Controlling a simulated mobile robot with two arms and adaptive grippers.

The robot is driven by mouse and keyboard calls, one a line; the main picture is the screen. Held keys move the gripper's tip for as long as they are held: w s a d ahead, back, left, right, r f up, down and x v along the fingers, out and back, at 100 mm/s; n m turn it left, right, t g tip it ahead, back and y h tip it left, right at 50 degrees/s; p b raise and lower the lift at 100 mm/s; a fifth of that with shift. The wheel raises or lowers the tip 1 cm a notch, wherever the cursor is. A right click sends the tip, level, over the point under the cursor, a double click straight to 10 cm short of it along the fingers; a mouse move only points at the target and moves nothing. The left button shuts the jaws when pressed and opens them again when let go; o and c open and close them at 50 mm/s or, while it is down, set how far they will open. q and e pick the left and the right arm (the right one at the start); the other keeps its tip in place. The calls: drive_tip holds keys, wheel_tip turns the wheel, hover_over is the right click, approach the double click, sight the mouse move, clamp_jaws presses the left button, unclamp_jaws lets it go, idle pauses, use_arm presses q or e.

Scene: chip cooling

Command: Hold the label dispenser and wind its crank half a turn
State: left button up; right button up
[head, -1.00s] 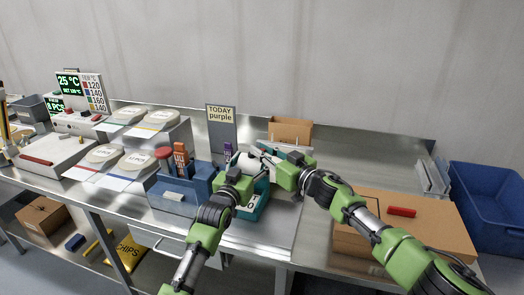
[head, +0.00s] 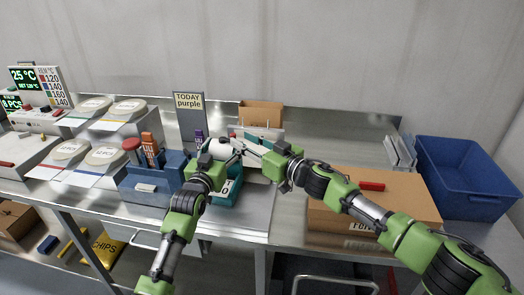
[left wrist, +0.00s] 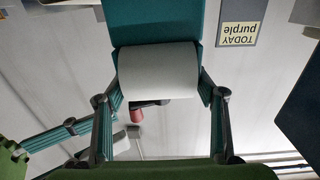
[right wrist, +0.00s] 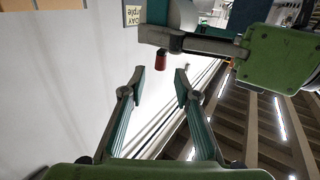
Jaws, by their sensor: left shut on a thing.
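The label dispenser (head: 228,192), a teal body with a white roll, stands on the bench at the middle. In the left wrist view its white roll (left wrist: 160,72) lies between my left fingers. My left gripper (head: 221,152) is shut on the dispenser, partly covering it. The crank's red knob (right wrist: 160,59) shows in the right wrist view, and between the left fingers in the left wrist view (left wrist: 150,103). My right gripper (right wrist: 161,83) is open and empty, with the knob just beyond its fingertips and apart from them. In the head view my right gripper (head: 243,148) is right of the dispenser.
A blue caddy (head: 150,188) with upright tools stands close to the left. The purple sign (head: 188,101) and an open cardboard box (head: 262,113) are behind. A cardboard carton (head: 400,200) and a blue bin (head: 462,180) are at the right.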

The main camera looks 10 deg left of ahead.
drive_tip(key=v, duration=0.6)
drive_tip(key=shift+s+d, duration=0.25)
drive_tip(key=shift+s, duration=0.05)
